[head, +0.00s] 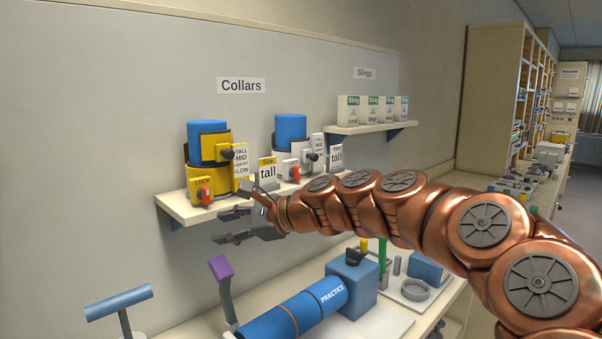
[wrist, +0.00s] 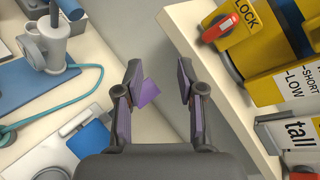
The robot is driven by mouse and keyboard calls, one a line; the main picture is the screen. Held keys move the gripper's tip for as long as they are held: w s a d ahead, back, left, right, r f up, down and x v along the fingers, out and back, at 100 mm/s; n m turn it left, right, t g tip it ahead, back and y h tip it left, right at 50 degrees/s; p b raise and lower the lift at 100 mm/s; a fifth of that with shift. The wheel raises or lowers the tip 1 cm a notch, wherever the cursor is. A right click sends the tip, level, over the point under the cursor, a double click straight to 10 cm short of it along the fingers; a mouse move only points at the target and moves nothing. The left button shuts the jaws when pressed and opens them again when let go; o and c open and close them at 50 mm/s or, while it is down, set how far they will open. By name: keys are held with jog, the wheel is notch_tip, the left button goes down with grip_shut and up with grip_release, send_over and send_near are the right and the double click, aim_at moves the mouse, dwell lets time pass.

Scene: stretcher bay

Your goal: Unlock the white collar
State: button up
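The white collar (head: 286,160) stands on the Collars shelf, right of the yellow collar (head: 210,160), with a blue cylinder rising from it. Its red lock lever (head: 295,172) is on the front, looking upright, and a dark knob sits higher at the right. In the wrist view a red piece (wrist: 303,173) at the lower right edge may be this lever; the collar is otherwise out of view there. My gripper (head: 230,226) is open and empty, in front of and below the shelf, apart from both collars. Its spread fingers (wrist: 158,75) show in the wrist view.
A "tall" card (head: 267,171) stands between the collars. The shelf (head: 190,213) edge is close to my gripper's right in the wrist view. Below are a purple-topped lever (head: 221,267) and a blue PRACTICE cylinder (head: 300,310). Slings boxes (head: 373,109) stand farther right.

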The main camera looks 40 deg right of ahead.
jog(key=w+d+r+m+t+h, duration=0.1)
jog(key=d+r+m+t, duration=0.1)
jog(key=d+m, duration=0.35)
jog(key=w+d+r+m+t+h, duration=0.1)
jog(key=w+d+r+m+t, duration=0.15)
jog(key=d, duration=0.55)
jog(key=m+t+h, duration=0.2)
jog(key=m+h, duration=0.1)
jog(key=m, duration=0.3)
send_near(300, 168)
jog(key=w, duration=0.2)
jog(key=shift+w+a+r+p, duration=0.1)
jog(key=shift+w+a+p, duration=0.3)
jog(key=shift+w, duration=0.85)
jog(key=shift+w+a+p, duration=0.15)
jog(key=shift+w+p, duration=0.4)
jog(key=shift+w, duration=0.7)
jog(key=shift+w+a+p, duration=0.3)
jog(key=shift+w+p, duration=0.15)
jog(key=shift+w, duration=0.8)
grip_shut()
